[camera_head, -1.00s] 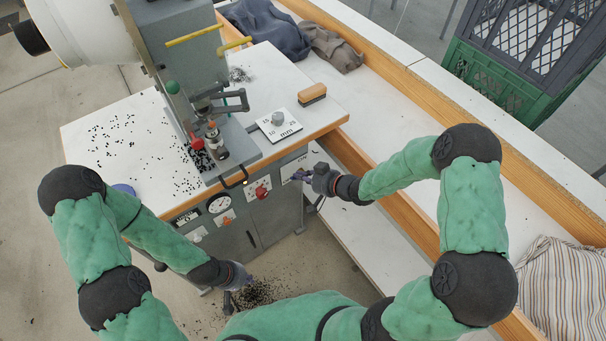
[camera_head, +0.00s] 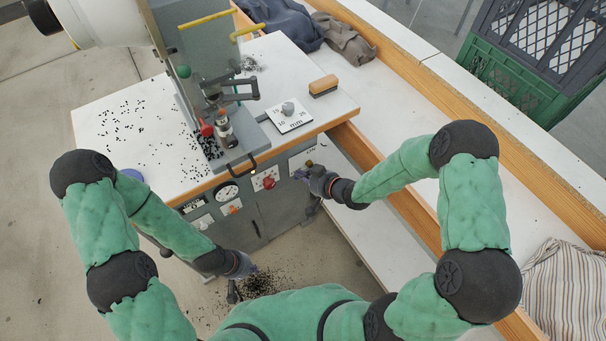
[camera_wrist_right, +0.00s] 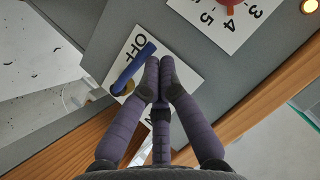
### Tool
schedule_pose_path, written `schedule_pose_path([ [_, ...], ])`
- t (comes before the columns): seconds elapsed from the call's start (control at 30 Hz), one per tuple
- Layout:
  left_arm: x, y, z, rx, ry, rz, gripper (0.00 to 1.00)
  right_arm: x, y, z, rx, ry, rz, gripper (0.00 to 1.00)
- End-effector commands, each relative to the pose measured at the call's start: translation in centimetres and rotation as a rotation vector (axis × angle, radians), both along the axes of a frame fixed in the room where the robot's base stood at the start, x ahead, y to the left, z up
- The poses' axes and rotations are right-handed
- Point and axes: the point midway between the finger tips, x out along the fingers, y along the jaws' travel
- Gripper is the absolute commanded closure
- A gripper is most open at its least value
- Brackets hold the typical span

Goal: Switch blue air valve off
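The blue air valve lever (camera_wrist_right: 136,66) shows in the right wrist view on a white plate (camera_wrist_right: 188,84). Another letter on the plate is partly hidden behind my fingers. My right gripper (camera_wrist_right: 158,64) has its fingertips together, right beside the lever, with nothing visible between them; I cannot tell whether they touch it. In the head view my right gripper (camera_head: 305,174) is at the cabinet's front right and hides the lever. My left gripper (camera_head: 246,268) hangs low before the cabinet; its fingers are unclear.
A red knob (camera_head: 268,183) and a gauge (camera_head: 227,192) are on the panel left of the valve. The press (camera_head: 222,130) stands on the white tabletop (camera_head: 150,150). A wooden-edged bench (camera_head: 420,210) runs along the right. Black bits lie on the floor.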

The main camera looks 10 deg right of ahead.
Motion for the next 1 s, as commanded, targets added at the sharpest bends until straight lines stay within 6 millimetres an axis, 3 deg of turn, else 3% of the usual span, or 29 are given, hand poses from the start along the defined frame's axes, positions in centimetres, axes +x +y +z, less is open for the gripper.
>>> schedule_pose_path([
  [0.8, 0.0, 0.0, 0.6, 0.0, 0.0, 0.0, 1.0, 0.5, -1.5, 0.4, 0.0, 0.0, 0.0, 1.0],
  [1.0, 0.0, 0.0, 1.7, 0.0, 0.0, 0.0, 1.0, 0.9, -1.1, 1.8, 0.0, 0.0, 0.0, 1.0],
])
